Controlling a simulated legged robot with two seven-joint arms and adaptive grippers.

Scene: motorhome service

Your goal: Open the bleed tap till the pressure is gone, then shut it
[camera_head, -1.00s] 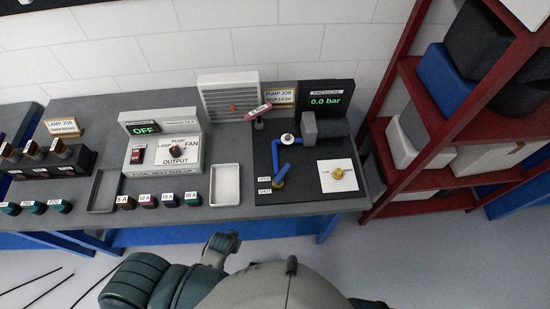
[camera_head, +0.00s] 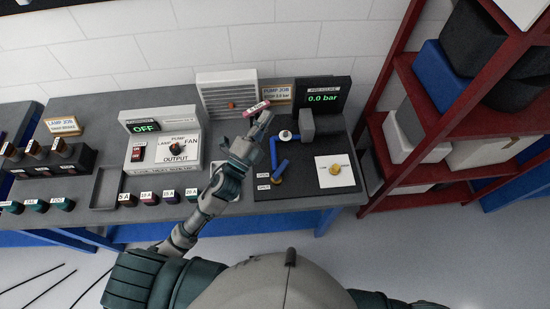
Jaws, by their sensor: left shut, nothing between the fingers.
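The pump board (camera_head: 312,197) is a dark panel at the right of the bench. A blue lever (camera_head: 281,169) on a brass fitting sits at its front left, beside small OPEN and SHUT labels (camera_head: 263,181). The lever slants up and to the right. The pressure display (camera_head: 321,98) reads 0.0 bar in green. My left gripper (camera_head: 264,118) is shut and empty, above the back left of the board. It is close to a pink-tagged part (camera_head: 256,108) and partly hides what is under it. My right gripper is out of view.
A blue pipe with a white-topped fitting (camera_head: 285,135) and a grey block (camera_head: 306,126) stand behind the lever. A brass knob (camera_head: 335,169) sits on a white card to the right. A control box (camera_head: 165,152), showing OFF above, stands left. A red shelf rack (camera_head: 408,100) bounds the right.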

